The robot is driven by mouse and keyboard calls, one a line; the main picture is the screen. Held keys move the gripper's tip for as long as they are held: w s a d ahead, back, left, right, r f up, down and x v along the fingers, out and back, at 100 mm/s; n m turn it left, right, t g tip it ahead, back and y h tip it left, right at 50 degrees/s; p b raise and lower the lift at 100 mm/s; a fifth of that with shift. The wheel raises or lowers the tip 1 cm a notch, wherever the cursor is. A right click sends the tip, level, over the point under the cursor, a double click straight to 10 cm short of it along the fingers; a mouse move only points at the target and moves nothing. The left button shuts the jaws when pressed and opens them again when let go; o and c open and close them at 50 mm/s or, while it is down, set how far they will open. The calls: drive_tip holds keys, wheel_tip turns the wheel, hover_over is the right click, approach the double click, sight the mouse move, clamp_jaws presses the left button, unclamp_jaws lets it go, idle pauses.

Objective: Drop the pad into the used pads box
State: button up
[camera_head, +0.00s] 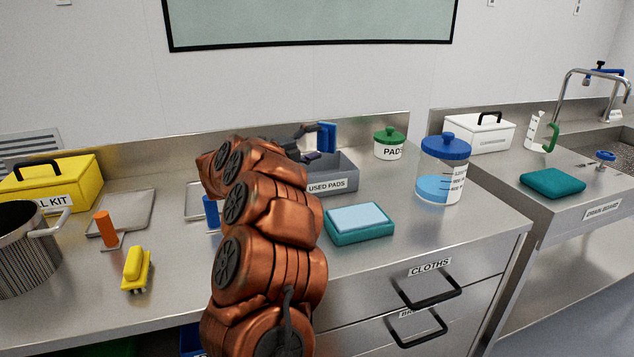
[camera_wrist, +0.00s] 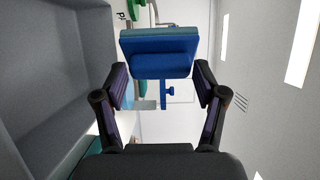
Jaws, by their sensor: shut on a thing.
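The grey box labelled USED PADS (camera_head: 327,187) stands against the back of the steel counter, behind my arm. My gripper (camera_head: 312,152) is over the box, partly hidden behind my copper arm. It is shut on the pad (camera_head: 327,137), a blue block standing upright above the box. In the wrist view the pad (camera_wrist: 160,50) shows a blue grip and a grey-teal face, between and beyond my gripper's fingers (camera_wrist: 161,85). A grey wall of the used pads box (camera_wrist: 70,65) fills the left of the wrist view. The box's floor is mostly hidden in the head view.
A teal block with a light blue top (camera_head: 360,222) lies in front of the box. A green-lidded pads jar (camera_head: 390,146) and a blue-lidded jar (camera_head: 442,172) stand to the right. A yellow kit box (camera_head: 52,184), pot (camera_head: 25,250) and trays are left.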

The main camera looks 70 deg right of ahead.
drive_tip(key=shift+f, duration=0.9)
drive_tip(key=o, duration=1.8)
wheel_tip(320, 180, up, 10)
